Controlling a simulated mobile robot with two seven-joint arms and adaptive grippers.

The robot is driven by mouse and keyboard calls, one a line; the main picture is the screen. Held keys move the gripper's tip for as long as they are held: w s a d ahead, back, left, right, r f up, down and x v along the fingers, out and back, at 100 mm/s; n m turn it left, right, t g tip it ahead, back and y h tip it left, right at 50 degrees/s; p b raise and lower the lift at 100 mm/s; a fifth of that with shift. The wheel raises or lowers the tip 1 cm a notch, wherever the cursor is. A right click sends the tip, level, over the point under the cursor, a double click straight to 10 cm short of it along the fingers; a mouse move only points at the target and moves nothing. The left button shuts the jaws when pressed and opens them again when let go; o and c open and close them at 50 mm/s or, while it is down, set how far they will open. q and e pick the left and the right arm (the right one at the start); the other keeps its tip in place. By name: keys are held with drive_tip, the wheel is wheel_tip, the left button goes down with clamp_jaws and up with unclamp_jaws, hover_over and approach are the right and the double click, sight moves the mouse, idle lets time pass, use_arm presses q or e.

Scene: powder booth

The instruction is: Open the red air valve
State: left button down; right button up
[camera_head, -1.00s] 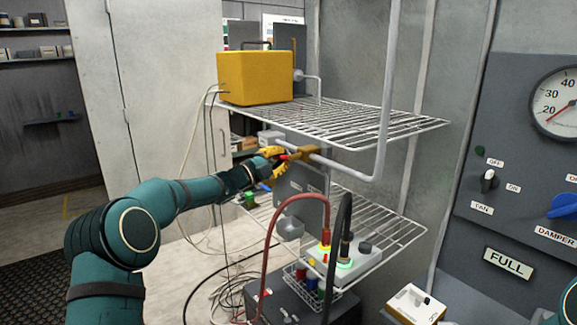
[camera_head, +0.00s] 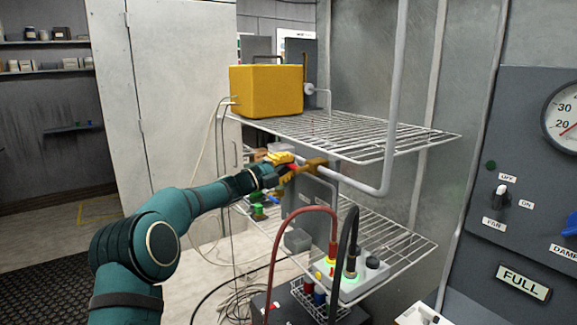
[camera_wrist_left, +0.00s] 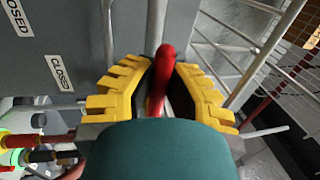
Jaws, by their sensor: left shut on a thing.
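The red valve handle (camera_wrist_left: 163,75) stands between the yellow fingers of my left gripper (camera_wrist_left: 163,68) in the left wrist view. The fingers close around it, and its rounded red end sticks out beyond them. In the head view my left gripper (camera_head: 281,164) is at the pipe below the upper wire shelf. Only a bit of the red handle (camera_head: 292,167) shows there, beside the brass-coloured valve body (camera_head: 309,165). The fingers and wrist hide the rest of the handle. My right gripper is not in view.
A yellow box (camera_head: 266,91) stands on the upper wire shelf (camera_head: 370,137). A grey pipe (camera_head: 396,95) runs down to the valve. Below are a lit control box (camera_head: 350,281) and red and black hoses. A panel marked FULL (camera_head: 522,283) is at right.

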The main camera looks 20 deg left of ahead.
use_arm(q)
drive_tip(key=c, duration=0.9)
unclamp_jaws()
drive_tip(key=shift+s+a, duration=0.1)
drive_tip(key=shift+c, duration=0.2)
drive_tip(key=v, duration=1.2)
